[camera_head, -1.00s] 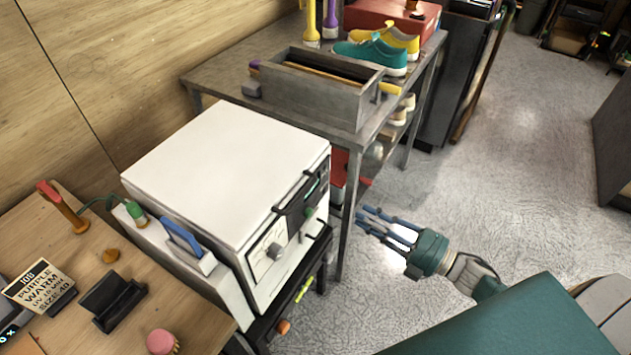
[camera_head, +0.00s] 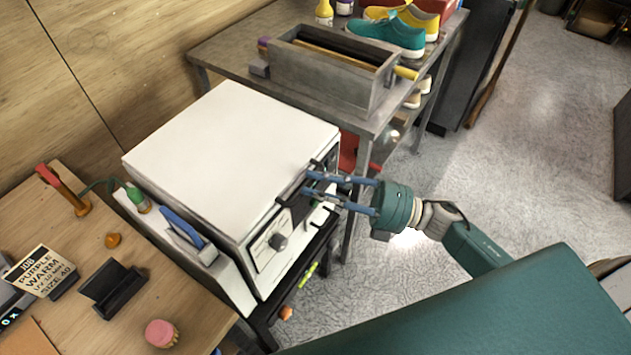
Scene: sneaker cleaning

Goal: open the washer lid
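The washer (camera_head: 225,165) is a white box with a flat top lid, which is down. Its front has a dial (camera_head: 277,241) and a black handle (camera_head: 291,188) along the upper front edge. My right gripper (camera_head: 309,184) has blue fingers that reach the front of the washer at the handle. The fingers are apart, and they overlap part of the handle and front panel. I cannot tell whether they touch the handle. My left gripper is out of view.
A wooden bench (camera_head: 190,295) at left holds a job card (camera_head: 40,270), a black stand (camera_head: 112,287) and a pink brush (camera_head: 161,333). A metal table (camera_head: 235,45) behind the washer carries a grey box (camera_head: 330,75) and teal shoe (camera_head: 385,36).

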